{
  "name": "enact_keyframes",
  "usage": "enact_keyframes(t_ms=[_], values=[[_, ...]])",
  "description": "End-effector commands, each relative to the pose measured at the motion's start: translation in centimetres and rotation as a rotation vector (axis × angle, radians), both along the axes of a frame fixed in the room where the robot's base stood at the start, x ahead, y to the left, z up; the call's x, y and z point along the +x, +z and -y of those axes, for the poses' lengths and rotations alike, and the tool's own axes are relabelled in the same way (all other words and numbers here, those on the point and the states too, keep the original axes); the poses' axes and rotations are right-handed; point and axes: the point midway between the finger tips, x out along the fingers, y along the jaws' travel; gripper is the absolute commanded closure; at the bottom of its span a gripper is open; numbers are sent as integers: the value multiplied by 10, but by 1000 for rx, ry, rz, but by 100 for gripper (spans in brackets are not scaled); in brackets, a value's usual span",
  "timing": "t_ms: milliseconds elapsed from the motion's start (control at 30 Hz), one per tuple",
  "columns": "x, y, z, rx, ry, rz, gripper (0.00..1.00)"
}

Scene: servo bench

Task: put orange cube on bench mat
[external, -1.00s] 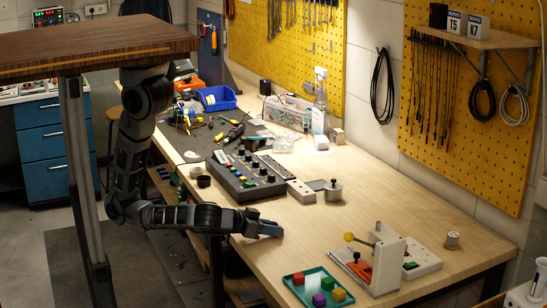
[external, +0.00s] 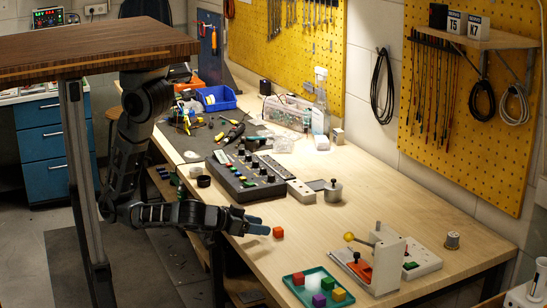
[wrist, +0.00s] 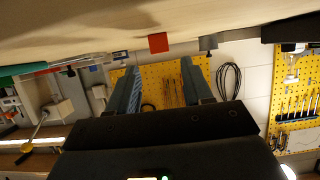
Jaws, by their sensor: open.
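The orange cube (external: 278,232) rests on the bare wood of the bench near its front edge. It looks orange-red in the wrist view (wrist: 158,43), beyond and between my fingers. My gripper (external: 258,225) is just left of the cube, open and empty, with a small gap to it. Its two fingers (wrist: 161,68) stand apart in the wrist view. The dark grey bench mat (external: 196,143) lies farther back on the bench, with tools and small parts on it.
A button console (external: 245,175) lies between my gripper and the mat. A teal tray (external: 292,285) with several coloured cubes sits at the front right, beside a white lever fixture (external: 390,262). A metal weight (external: 333,190) stands behind the cube. Bare wood lies around the cube.

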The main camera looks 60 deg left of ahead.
Motion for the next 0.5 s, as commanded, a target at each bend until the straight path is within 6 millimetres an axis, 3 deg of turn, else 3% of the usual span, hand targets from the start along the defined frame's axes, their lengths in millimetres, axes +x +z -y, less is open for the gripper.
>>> enact_keyframes(t_ms=[200,367,500], values=[[-40,15,-1,-1,0,-2,50],[-58,23,0,0,0,-1,50],[-64,26,0,-1,0,-1,43]])
